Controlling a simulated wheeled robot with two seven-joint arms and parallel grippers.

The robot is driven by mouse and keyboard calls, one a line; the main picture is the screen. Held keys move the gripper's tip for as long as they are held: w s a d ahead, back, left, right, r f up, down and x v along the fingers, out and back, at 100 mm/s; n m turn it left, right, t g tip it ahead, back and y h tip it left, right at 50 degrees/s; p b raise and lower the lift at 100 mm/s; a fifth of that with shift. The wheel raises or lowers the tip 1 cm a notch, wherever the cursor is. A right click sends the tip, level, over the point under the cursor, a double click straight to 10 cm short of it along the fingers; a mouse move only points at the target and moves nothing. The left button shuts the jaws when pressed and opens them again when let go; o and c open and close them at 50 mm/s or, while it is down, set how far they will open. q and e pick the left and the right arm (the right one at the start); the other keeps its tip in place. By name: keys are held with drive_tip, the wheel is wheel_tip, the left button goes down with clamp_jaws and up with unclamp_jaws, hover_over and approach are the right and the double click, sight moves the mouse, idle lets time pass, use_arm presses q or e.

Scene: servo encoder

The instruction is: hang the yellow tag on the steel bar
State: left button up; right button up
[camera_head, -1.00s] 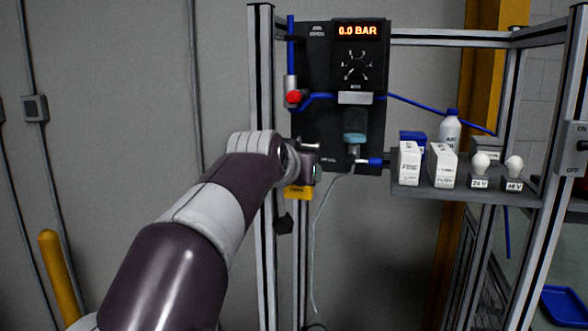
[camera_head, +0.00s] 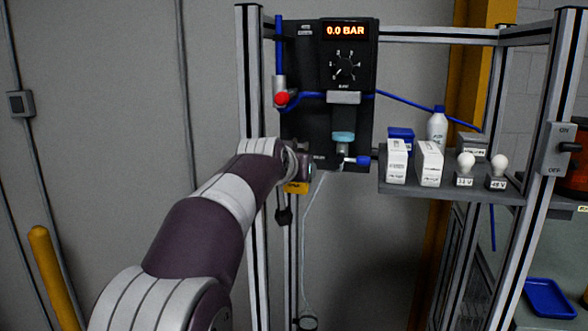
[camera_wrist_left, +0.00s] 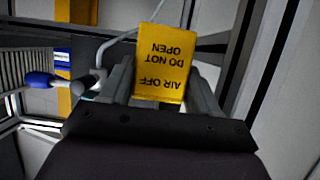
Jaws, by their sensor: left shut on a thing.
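The yellow tag (camera_wrist_left: 163,62) is gripped between the fingers of my left gripper (camera_wrist_left: 160,85) in the left wrist view. Its black lettering reads "AIR OFF DO NOT OPEN", upside down there. In the head view a strip of the tag (camera_head: 296,187) shows just below my left gripper (camera_head: 305,165). The gripper is at the lower left of the black panel (camera_head: 305,65). I cannot pick out the steel bar with certainty; my wrist may hide it. My right gripper is not in view.
A blue-handled valve (camera_head: 357,160) is close right of the gripper; it also shows in the left wrist view (camera_wrist_left: 38,79). A shelf (camera_head: 440,190) with white boxes, a bottle and bulbs is further right. A frame post (camera_head: 250,80) stands left of the panel.

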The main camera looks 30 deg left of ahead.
use_arm(q)
drive_tip(key=o, duration=1.3)
drive_tip(key=b+v, duration=0.5)
drive_tip(key=v, duration=0.8)
wheel_tip(320, 180, down, 27)
drive_tip(key=d+g+h, duration=0.1)
drive_tip(key=d+g, duration=0.2)
drive_tip(key=g, duration=0.2)
drive_tip(key=s+d+f+m+g, duration=0.1)
drive_tip(key=s+d+f+g, duration=0.1)
drive_tip(key=s+f, duration=0.3)
drive_tip(key=s+d+f+m+g+h+b, duration=0.1)
drive_tip(key=s+d+f, duration=0.3)
drive_tip(key=f, duration=0.5)
drive_tip(key=s+d+f+g+h, duration=0.1)
drive_tip(key=s+d+f+g, duration=0.2)
drive_tip(key=s+f, duration=0.4)
drive_tip(key=shift+s+f+m+g+b, duration=0.15)
drive_tip(key=shift+f+m+g+b, duration=0.2)
drive_tip(key=shift+f, duration=0.25)
